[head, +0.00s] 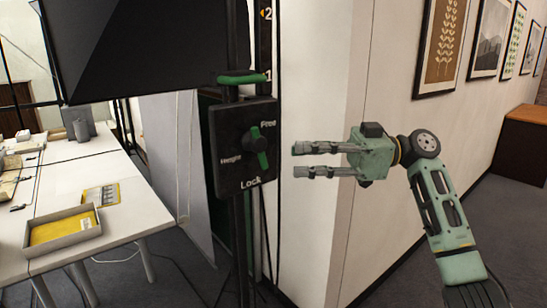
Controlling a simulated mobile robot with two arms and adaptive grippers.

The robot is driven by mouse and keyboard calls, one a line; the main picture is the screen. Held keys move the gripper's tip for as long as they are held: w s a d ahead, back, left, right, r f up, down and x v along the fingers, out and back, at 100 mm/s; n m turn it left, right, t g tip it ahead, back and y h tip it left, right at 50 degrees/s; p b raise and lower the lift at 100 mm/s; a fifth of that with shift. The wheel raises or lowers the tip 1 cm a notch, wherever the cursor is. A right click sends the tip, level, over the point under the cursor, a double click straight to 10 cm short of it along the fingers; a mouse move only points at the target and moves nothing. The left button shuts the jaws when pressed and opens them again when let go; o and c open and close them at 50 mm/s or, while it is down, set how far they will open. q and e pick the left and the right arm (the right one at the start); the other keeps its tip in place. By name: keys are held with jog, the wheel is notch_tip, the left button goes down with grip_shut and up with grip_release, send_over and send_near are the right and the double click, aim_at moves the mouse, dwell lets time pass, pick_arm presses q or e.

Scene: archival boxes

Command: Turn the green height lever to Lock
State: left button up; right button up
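The green height lever (262,158) sits on a black control box (228,160) on a dark stand. White words on the box read Free at upper right, Height at left and Lock at the bottom. The lever is near upright and slightly tilted, its longer end down and a little right, above and right of the word Lock. I cannot tell which setting it is in. My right gripper (297,160) is right of the box, with its two fingers apart and pointing left at the lever's height. Nothing is between them, and it appears clear of the lever. My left gripper is not in view.
A green bar (242,79) crosses the stand above the box, beneath a large black hood (140,45). A white table (150,212) with a yellow-lined tray (62,232) stands left. A white wall corner (318,110) is close behind my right gripper.

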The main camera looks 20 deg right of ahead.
aim_at(257, 147)
jog(key=p+x, duration=0.2)
jog(key=x, duration=0.5)
jog(key=shift+a, duration=0.2)
jog(key=shift+f, duration=0.1)
grip_shut()
